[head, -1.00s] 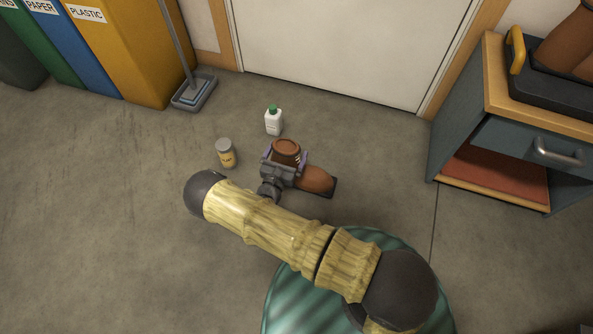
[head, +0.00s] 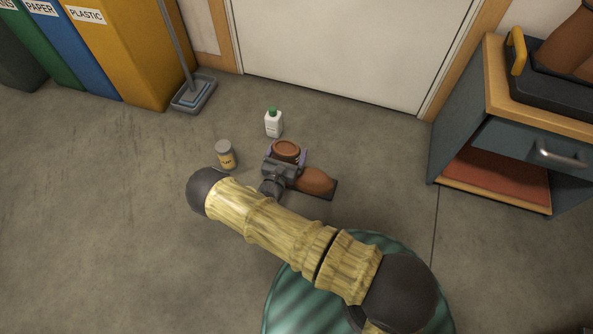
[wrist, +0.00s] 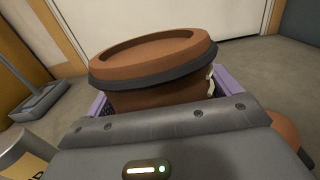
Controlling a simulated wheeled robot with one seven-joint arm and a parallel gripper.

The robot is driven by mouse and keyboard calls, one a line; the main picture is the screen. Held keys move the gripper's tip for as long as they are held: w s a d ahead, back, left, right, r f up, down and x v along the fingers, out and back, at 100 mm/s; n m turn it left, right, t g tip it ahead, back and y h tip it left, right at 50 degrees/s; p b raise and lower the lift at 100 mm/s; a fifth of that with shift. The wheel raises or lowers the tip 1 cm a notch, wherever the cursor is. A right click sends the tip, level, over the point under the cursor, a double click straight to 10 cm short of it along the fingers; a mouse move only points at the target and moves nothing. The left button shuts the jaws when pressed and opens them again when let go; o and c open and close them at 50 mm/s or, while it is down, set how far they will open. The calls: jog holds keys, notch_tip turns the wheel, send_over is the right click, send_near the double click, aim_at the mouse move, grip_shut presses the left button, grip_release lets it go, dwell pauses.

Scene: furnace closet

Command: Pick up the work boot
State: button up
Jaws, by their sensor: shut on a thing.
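The work boot (head: 315,181) is brown with a dark sole and stands upright on the concrete floor in the head view. Its round shaft top and dark collar fill the middle of the wrist view (wrist: 150,60). My gripper (head: 286,158) is shut on the boot's shaft, with a purple finger pad on each side of it. The wrist view shows the purple pads left and right of the shaft, below the collar. My gripper's body hides the lower shaft in both views.
A white bottle with a green cap (head: 273,123) stands just behind the boot. A grey-lidded jar (head: 226,155) stands to its left. A blue-grey cabinet (head: 470,135) is at the right. Bins (head: 130,50) and a mop tray (head: 194,94) are at the back left.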

jog(key=shift+c, duration=1)
jog(key=shift+r, duration=0.15)
notch_tip(320, 180, up, 10)
jog(key=p, duration=0.7)
jog(key=w+r+n+y+p, duration=0.2)
jog(key=w+r+p, duration=0.5)
jog(key=r+p, duration=0.4)
jog(key=w+r+n+y+p, duration=0.2)
jog(key=w+r+p, duration=0.6)
jog(key=r, duration=1.2)
jog(key=w+d+r+n+y+p, duration=0.1)
jog(key=w+r+y+p, duration=0.5)
jog(key=r+p, duration=0.9)
jog(key=shift+w+r+n+t, duration=0.3)
jog(key=shift+w+r+n, duration=0.2)
jog(key=shift+w+n, duration=0.3)
jog(key=shift+w+a, duration=0.1)
